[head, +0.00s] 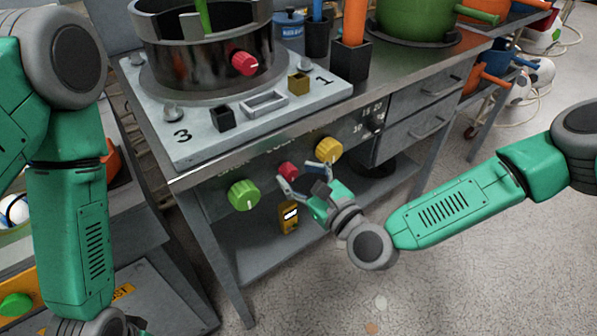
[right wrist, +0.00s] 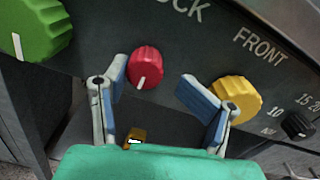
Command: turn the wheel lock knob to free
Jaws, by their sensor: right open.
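A red knob (head: 289,171) sits on the dark front panel of the bench, between a green knob and a yellow knob. In the right wrist view the red knob (right wrist: 145,68) is under the letters "OCK", and its white mark points down and slightly left. I take it as the wheel lock knob; no "free" marking is readable. My right gripper (head: 304,179) is open and empty in front of it. In the right wrist view the knob appears between the gripper's fingers (right wrist: 152,82), not gripped. My left arm shows at the left; its gripper is out of view.
The green knob (head: 243,195) is left of the red one, and the yellow knob (head: 328,149) is right, close behind a finger in the right wrist view (right wrist: 237,98). A small yellow device (head: 289,217) is below. Another red knob (head: 244,63) is on the pot above.

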